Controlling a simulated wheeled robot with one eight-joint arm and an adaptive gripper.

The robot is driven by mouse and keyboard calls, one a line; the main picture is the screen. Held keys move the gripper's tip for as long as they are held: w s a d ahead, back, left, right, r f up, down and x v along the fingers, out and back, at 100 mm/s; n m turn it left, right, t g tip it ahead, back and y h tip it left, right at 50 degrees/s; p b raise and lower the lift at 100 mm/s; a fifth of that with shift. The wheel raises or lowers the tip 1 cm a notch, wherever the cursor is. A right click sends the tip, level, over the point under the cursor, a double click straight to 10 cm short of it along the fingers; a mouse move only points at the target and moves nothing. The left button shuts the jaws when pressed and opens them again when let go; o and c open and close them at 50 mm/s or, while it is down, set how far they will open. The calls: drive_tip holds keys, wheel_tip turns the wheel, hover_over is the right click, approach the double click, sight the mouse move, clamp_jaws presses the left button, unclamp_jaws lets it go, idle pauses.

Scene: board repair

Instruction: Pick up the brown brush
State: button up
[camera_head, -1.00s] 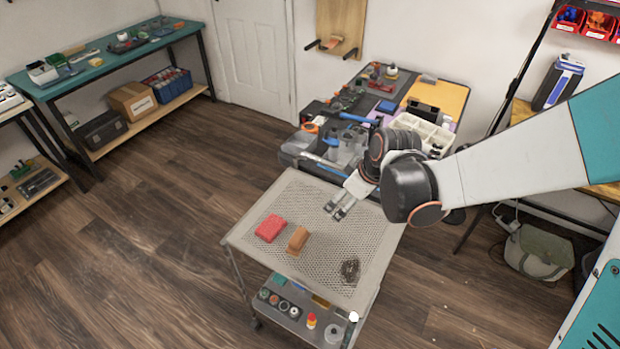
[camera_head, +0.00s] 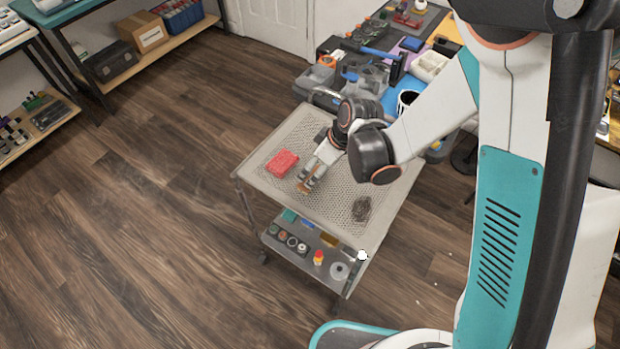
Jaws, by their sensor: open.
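The brown brush (camera_head: 305,177) is on the perforated top of the cart (camera_head: 272,188), just right of a red block (camera_head: 282,163). My gripper (camera_head: 306,182) points down at the brush, its fingers open at or around it. The fingers cover much of the brush. I cannot tell whether they touch it.
A dark tangled object (camera_head: 361,208) lies on the cart top to the right of the brush. The cart's lower shelf (camera_head: 275,245) holds several small items. A cluttered workbench stands behind the cart. Wooden floor is open on the left.

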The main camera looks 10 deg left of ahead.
sight(300, 186)
drive_tip(key=x, duration=0.1)
drive_tip(key=b+x, duration=0.1)
drive_tip(key=x, duration=0.1)
drive_tip(key=b+x, duration=0.1)
drive_tip(key=x, duration=0.1)
drive_tip(key=shift+s+a+f, duration=0.1)
drive_tip(key=shift+s+f, duration=0.05)
drive_tip(key=shift+s, duration=0.2)
drive_tip(key=c, duration=1.2)
